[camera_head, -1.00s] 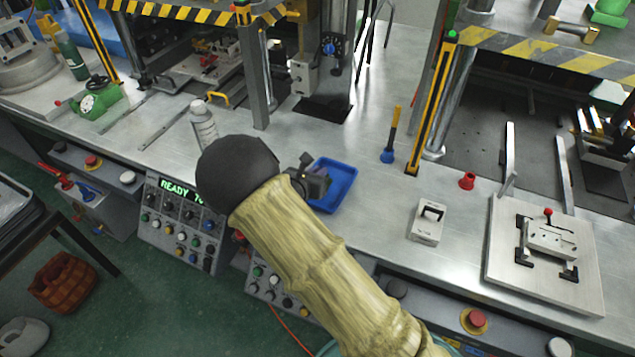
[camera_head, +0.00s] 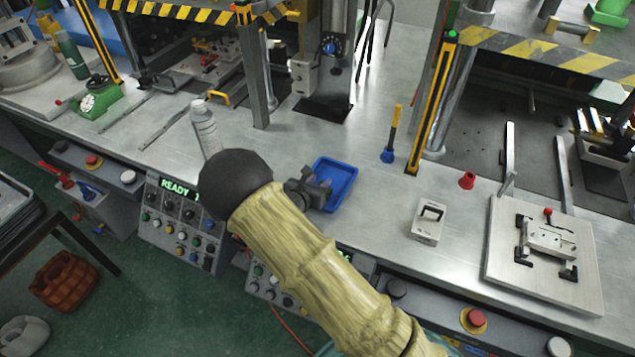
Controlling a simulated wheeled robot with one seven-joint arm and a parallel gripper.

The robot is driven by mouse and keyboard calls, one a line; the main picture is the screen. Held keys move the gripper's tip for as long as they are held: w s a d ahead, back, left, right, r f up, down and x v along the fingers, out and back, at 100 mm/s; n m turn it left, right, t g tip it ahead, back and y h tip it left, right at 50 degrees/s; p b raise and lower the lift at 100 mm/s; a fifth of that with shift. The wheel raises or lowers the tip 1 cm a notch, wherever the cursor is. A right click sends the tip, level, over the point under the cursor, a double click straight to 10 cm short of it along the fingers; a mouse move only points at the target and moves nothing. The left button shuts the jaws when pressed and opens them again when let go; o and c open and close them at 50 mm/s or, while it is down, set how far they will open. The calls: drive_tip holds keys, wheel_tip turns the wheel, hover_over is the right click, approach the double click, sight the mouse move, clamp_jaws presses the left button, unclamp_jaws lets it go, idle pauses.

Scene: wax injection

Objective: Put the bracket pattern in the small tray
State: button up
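The small blue tray (camera_head: 339,172) lies on the metal bench near its front edge, at the picture's middle. My gripper (camera_head: 316,190) is the dark shape at the tray's left side and overlaps it in the picture. Its fingers are small and seen from behind, so I cannot tell if they are open or hold anything. Its height over the tray is unclear. A small pale block with a dark bracket-shaped opening (camera_head: 429,222) stands on the bench to the right of the tray. I cannot tell for sure that it is the bracket pattern.
A white bottle (camera_head: 204,128) stands left of my arm. A blue-based brush with a yellow-tipped handle (camera_head: 391,140) and a red cup-like piece (camera_head: 467,181) stand behind the pale block. A fixture board (camera_head: 502,262) lies at right. Presses rise behind. The bench between tray and block is clear.

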drive_tip(key=shift+r, duration=0.1)
drive_tip(key=b+v, duration=0.1)
drive_tip(key=v, duration=1.1)
idle(0.5)
drive_tip(key=d+m+g, duration=0.1)
drive_tip(key=d+m, duration=0.1)
drive_tip(key=d, duration=0.1)
drive_tip(key=d+m+g+h, duration=0.1)
drive_tip(key=d, duration=0.1)
drive_tip(key=s+d+m+g+h, duration=0.1)
drive_tip(key=d+m, duration=0.1)
drive_tip(key=d, duration=0.1)
drive_tip(key=shift+s+d+r+m+g, duration=0.1)
drive_tip(key=shift+d+r+m+g, duration=0.2)
drive_tip(key=s+d+r+m+g+y, duration=0.3)
drive_tip(key=s+d+m, duration=0.4)
drive_tip(key=m, duration=0.6)
drive_tip(key=s+d+r+m+g+y, duration=0.3)
drive_tip(key=d+m, duration=0.6)
drive_tip(key=m, duration=0.4)
drive_tip(key=s+r+y, duration=0.1)
drive_tip(key=s+r, duration=0.1)
drive_tip(key=s, duration=0.1)
drive_tip(key=shift+s+m, duration=0.35)
drive_tip(key=shift+m, duration=0.05)
